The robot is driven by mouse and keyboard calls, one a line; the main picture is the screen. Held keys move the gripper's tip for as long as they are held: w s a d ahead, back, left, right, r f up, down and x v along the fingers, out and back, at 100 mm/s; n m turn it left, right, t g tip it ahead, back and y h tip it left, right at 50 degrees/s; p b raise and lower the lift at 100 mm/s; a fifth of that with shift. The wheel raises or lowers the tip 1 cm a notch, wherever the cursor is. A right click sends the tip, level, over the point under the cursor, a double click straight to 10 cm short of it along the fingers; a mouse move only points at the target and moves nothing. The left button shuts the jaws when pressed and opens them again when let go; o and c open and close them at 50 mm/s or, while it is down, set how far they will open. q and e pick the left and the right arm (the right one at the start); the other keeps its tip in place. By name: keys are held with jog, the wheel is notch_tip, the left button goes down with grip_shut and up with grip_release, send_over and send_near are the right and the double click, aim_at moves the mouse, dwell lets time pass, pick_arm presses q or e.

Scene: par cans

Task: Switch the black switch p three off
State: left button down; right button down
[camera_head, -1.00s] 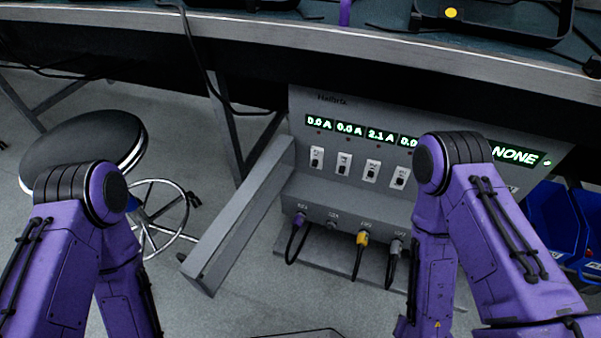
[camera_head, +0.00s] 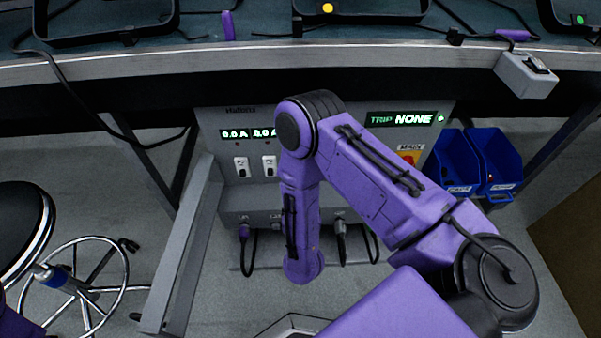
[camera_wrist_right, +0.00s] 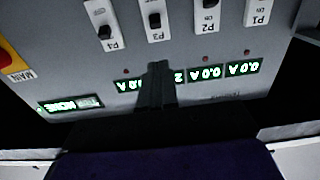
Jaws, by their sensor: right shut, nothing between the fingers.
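In the right wrist view, which shows the panel upside down, the black switch P3 (camera_wrist_right: 155,20) sits on a white plate between switches P4 (camera_wrist_right: 104,32) and P2 (camera_wrist_right: 209,3). My right gripper (camera_wrist_right: 158,68) is shut and empty. Its fingertips overlap the picture just below the P3 plate, in front of the third green display (camera_wrist_right: 178,77), which they partly hide; a "2" shows beside them. Contact with the panel cannot be told. In the head view my right arm hides P3 and that gripper. My left gripper is out of view.
The grey power box (camera_head: 210,125) stands under the bench (camera_head: 250,65), with plugged cables (camera_head: 244,232) on its lower ledge. A red and yellow main switch (camera_head: 410,158) and blue bins (camera_head: 458,165) are to the right. A stool (camera_head: 22,225) is at left. The trip display (camera_head: 405,119) reads NONE.

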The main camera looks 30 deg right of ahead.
jog(key=shift+b+x, duration=1.2)
jog(key=shift+x, duration=3.45)
jog(key=v, duration=0.2)
jog(key=f+p+v, duration=0.1)
jog(key=v, duration=0.2)
jog(key=shift+s, duration=0.15)
